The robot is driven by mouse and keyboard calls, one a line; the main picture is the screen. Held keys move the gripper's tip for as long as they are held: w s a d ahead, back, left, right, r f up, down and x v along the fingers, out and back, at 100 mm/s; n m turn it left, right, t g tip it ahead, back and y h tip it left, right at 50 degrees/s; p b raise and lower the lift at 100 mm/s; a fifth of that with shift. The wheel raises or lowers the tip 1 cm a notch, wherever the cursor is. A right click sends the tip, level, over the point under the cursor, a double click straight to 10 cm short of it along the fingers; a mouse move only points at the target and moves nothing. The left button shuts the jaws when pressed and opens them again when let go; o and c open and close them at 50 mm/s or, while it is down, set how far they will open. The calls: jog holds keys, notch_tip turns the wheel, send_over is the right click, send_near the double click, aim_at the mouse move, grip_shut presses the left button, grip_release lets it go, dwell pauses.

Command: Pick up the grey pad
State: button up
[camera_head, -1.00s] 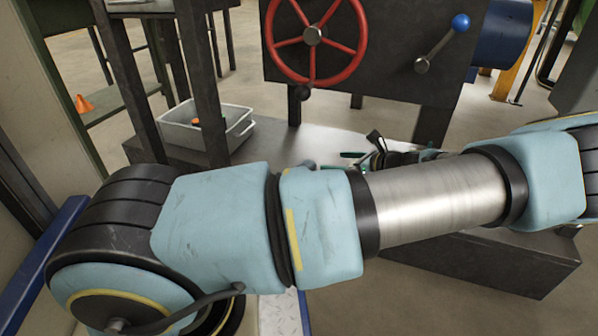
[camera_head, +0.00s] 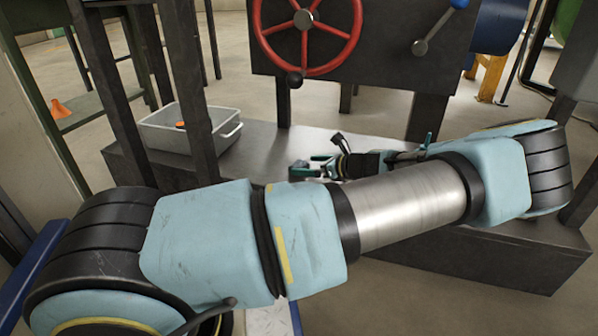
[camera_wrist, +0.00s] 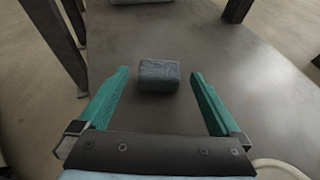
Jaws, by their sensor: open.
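The grey pad (camera_wrist: 159,75) is a small block-like piece with a mottled surface. In the wrist view it lies on the dark metal bench top (camera_wrist: 225,85), a little beyond and between my fingertips. My gripper (camera_wrist: 158,76) is open and empty, with one green finger on each side of the pad's line and apart from it. In the head view my gripper (camera_head: 310,167) is low over the bench, partly behind my forearm. I cannot clearly make out the pad in the head view.
A grey bin (camera_head: 170,140) with an orange item stands on the bench at the left, near dark posts (camera_head: 190,85). A red handwheel (camera_head: 305,50) and a blue-knobbed lever (camera_head: 438,28) are on the dark furnace front behind. The bench top around the pad is clear.

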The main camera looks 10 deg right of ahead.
aim_at(301, 164)
jog(key=b+x, duration=0.1)
jog(key=x, duration=0.3)
jog(key=shift+f+b, duration=0.1)
jog(key=shift+b, duration=0.25)
jog(key=c, duration=1.4)
